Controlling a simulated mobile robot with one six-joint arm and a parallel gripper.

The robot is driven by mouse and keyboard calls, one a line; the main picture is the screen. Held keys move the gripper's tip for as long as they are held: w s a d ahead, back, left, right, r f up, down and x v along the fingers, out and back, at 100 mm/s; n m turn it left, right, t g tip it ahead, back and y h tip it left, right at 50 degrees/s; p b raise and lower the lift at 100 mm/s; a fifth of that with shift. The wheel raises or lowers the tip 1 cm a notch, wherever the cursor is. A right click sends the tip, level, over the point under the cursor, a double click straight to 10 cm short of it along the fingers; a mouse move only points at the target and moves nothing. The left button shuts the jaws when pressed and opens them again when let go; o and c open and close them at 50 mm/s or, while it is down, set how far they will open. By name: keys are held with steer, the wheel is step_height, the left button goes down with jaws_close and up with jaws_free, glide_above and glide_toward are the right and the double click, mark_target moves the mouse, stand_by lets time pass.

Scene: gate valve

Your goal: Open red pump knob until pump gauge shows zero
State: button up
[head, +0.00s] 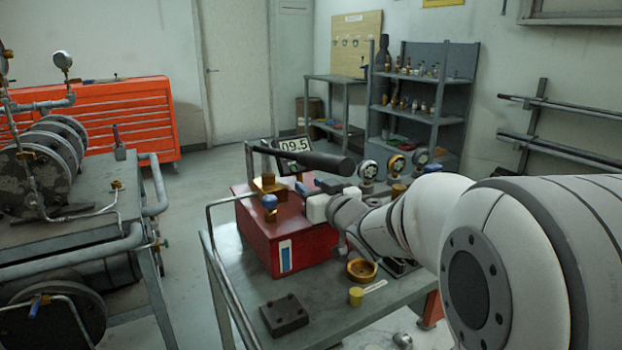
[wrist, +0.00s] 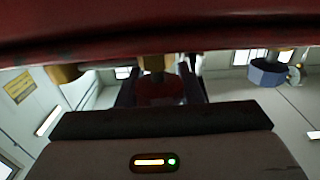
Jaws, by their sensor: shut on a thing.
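The pump is a red box (head: 307,244) on the metal cart, with a black handle bar above it. Its digital gauge (head: 294,145) stands behind the handle and appears to read 09.5. My gripper (wrist: 161,88) is against the pump's upper right side. In the wrist view its two dark fingers are closed on the red knob (wrist: 160,92), which shows between them. In the head view the knob is hidden by my gripper and wrist. The red pump body (wrist: 160,25) fills the top of the wrist view, close to the fingers.
Several round gauges stand behind my arm. A pipe rig is at left.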

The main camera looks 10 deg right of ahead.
steer(key=n+y+p, duration=0.1)
steer(key=p, duration=0.1)
steer(key=n+g+y+p, duration=0.1)
steer(key=y, duration=0.1)
steer(key=shift+r+y+p, duration=0.3)
steer(key=shift+r+p, duration=0.05)
steer(key=shift+p, duration=0.05)
steer(key=n+g+y+p, duration=0.2)
steer(key=y+p, duration=0.1)
steer(key=n+g+y+p, duration=0.1)
steer(key=n+g, duration=0.1)
steer(key=shift+s+a, duration=0.2)
steer(key=shift+a, duration=0.1)
steer(key=n+g+y+p, duration=0.2)
steer(key=g, duration=0.1)
steer(key=n+g+y+p, duration=0.1)
steer(key=shift+s+a+f+p, duration=0.1)
steer(key=shift+s+a+p, duration=0.15)
steer(key=shift+p, duration=0.15)
steer(key=shift+s+a+f+n+g+y+p, duration=0.15)
steer(key=shift+n+g+y+p, duration=0.3)
steer(key=shift+n+g+p, duration=0.55)
steer(key=shift+s+d+r+n+g+y+p, duration=0.2)
steer(key=shift+n+g+y, duration=0.4)
steer(key=shift+g, duration=0.8)
steer(key=shift+n+g, duration=0.3)
steer(key=o, duration=1)
steer(key=shift+f, duration=0.25)
steer(key=shift+c, duration=0.2)
